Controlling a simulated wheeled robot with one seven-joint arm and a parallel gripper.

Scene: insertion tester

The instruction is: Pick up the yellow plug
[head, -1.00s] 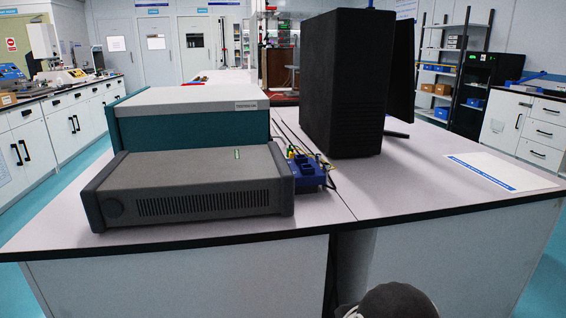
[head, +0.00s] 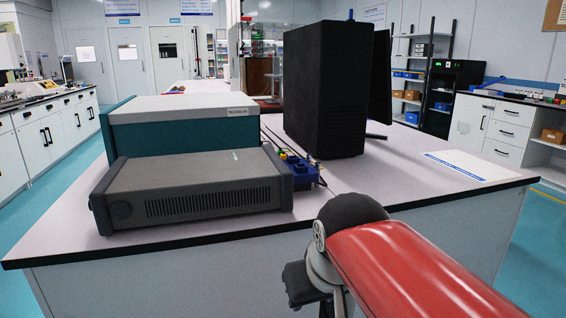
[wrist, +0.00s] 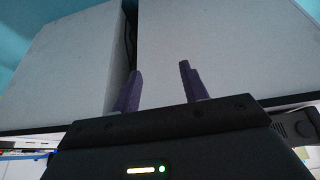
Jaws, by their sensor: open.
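A small yellow piece (head: 283,155), which may be the yellow plug, shows at the blue fixture (head: 304,173) on the bench, just right of the grey instrument. It is too small to make out its shape or whether it sits in a hole. In the wrist view, the two purple fingers of my gripper (wrist: 160,82) stand apart with nothing between them. They face pale bench panels; no plug shows there. In the head view my red arm is in front of the bench, lower right, well short of the fixture; the fingertips cannot be made out.
A grey instrument (head: 190,188) and a teal-and-white box (head: 180,110) fill the bench's left. A black computer tower (head: 325,90) stands behind the fixture, with dark cables near. A white sheet (head: 470,166) lies at right.

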